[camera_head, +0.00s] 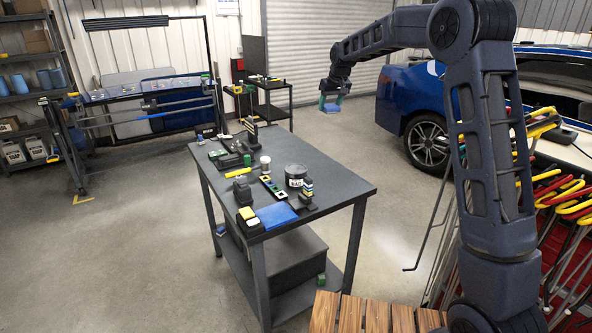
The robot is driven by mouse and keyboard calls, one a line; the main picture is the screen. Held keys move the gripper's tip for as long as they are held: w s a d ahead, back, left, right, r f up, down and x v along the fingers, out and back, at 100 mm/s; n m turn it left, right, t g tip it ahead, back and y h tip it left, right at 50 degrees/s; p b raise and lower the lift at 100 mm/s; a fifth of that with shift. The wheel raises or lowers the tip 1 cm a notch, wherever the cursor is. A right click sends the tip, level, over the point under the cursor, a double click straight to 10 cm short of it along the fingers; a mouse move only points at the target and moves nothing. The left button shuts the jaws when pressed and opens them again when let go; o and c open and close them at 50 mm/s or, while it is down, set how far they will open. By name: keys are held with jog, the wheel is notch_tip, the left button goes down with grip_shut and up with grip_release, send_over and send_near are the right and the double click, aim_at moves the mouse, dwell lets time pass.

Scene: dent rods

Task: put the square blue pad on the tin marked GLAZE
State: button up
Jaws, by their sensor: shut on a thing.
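My gripper (332,100) hangs in the air beyond the table's far right side, at the end of my outstretched arm. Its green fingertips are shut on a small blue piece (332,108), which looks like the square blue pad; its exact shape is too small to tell. A dark round tin (296,178) with a pale label stands upright near the table's right edge. The label is too small to read, so I cannot tell whether it says GLAZE. The gripper is well apart from this tin. A flat blue sheet (277,215) lies at the table's near edge.
The dark table (335,180) also holds a light cylinder (265,163), a yellow piece (238,171), a black tray (272,188) and a stand (306,194). A blue car (405,105) is behind at right. The table's right corner is bare.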

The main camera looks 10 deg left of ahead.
jog(key=n, duration=0.2)
send_over(294, 167)
jog(key=d, duration=0.1)
notch_tip(294, 167, down, 3)
jog(key=shift+y, duration=0.3)
jog(key=f, duration=1.9)
jog(key=shift+s+f, duration=0.35)
jog(key=shift+s, duration=0.05)
jog(key=shift+f, duration=0.1)
jog(key=o, duration=1)
jog(key=v, duration=1.2)
jog(key=shift+w+r, duration=0.2)
jog(key=shift+d, duration=0.15)
